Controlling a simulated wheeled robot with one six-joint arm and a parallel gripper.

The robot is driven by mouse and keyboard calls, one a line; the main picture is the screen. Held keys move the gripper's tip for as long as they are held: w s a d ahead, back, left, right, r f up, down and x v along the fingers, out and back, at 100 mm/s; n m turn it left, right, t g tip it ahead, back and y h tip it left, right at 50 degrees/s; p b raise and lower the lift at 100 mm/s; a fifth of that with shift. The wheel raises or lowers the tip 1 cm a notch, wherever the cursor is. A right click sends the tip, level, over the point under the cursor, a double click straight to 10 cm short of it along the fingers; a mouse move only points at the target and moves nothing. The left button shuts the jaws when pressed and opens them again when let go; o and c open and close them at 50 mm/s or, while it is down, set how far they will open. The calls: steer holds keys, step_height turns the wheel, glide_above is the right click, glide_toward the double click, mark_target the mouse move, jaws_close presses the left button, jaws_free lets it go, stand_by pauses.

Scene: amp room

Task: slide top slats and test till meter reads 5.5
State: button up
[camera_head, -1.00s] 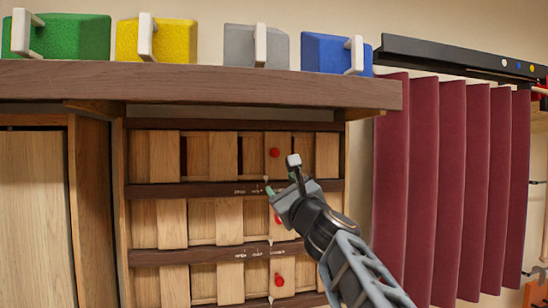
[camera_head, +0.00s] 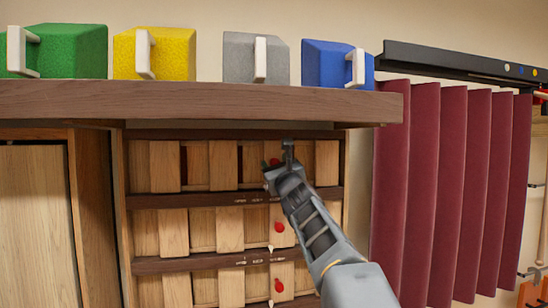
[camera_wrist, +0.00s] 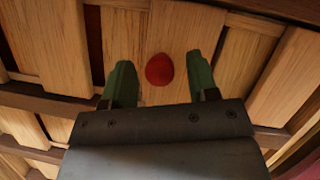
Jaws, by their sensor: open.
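Three rows of wooden slats are set in a dark-framed cabinet. The top slats (camera_head: 223,165) form the upper row, with dark gaps between some of them. The top red knob (camera_wrist: 159,69) sits on a slat in the wrist view, between the two green fingertips of my gripper (camera_wrist: 160,80). The fingers are open and stand apart from the knob on both sides. In the head view my gripper (camera_head: 279,164) is at the top row and hides most of that knob. No meter reading can be made out.
Lower red knobs (camera_head: 279,227) sit on the middle and bottom rows. A thick wooden shelf (camera_head: 200,101) juts out just above the top row. Green, yellow, grey and blue blocks with white handles stand on it. A maroon curtain (camera_head: 435,190) hangs at right.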

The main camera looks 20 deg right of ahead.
steer(key=shift+w+r, duration=0.2)
steer(key=shift+w, duration=0.4)
jaws_close()
